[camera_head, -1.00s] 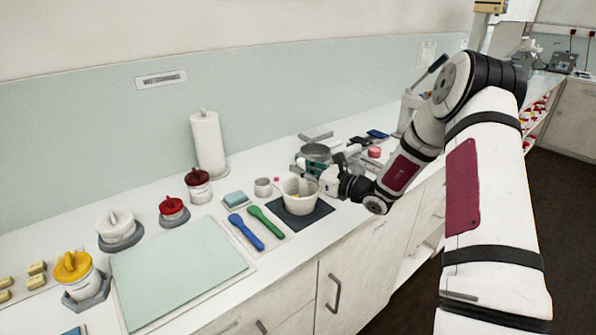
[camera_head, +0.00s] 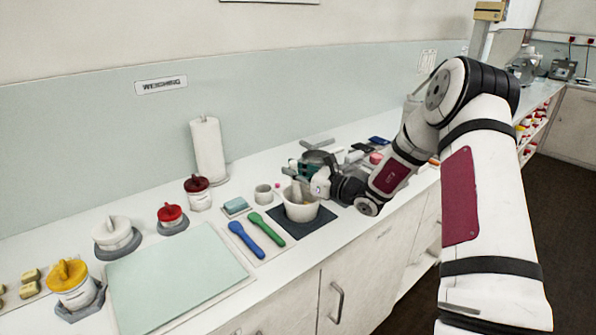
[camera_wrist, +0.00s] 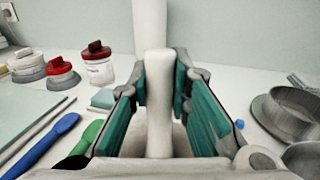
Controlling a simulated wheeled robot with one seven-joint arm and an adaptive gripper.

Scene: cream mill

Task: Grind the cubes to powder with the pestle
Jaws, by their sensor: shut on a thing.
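The white mortar (camera_head: 301,211) stands on a dark mat (camera_head: 312,226) on the bench. The pale pestle (camera_head: 296,190) is upright with its lower end inside the mortar. My gripper (camera_head: 298,172) is above the mortar, shut on the pestle's upper part. In the wrist view the pestle (camera_wrist: 159,105) stands between the green-padded fingers of my gripper (camera_wrist: 160,85). The inside of the mortar is mostly hidden, and I cannot make out cubes or powder in it.
A blue spatula (camera_head: 246,240) and a green one (camera_head: 266,226) lie left of the mortar. A small grey cup (camera_head: 263,194) and a blue sponge (camera_head: 235,206) are behind them. A sieve (camera_wrist: 296,112) stands to the right. The pale green board (camera_head: 178,272) is bare.

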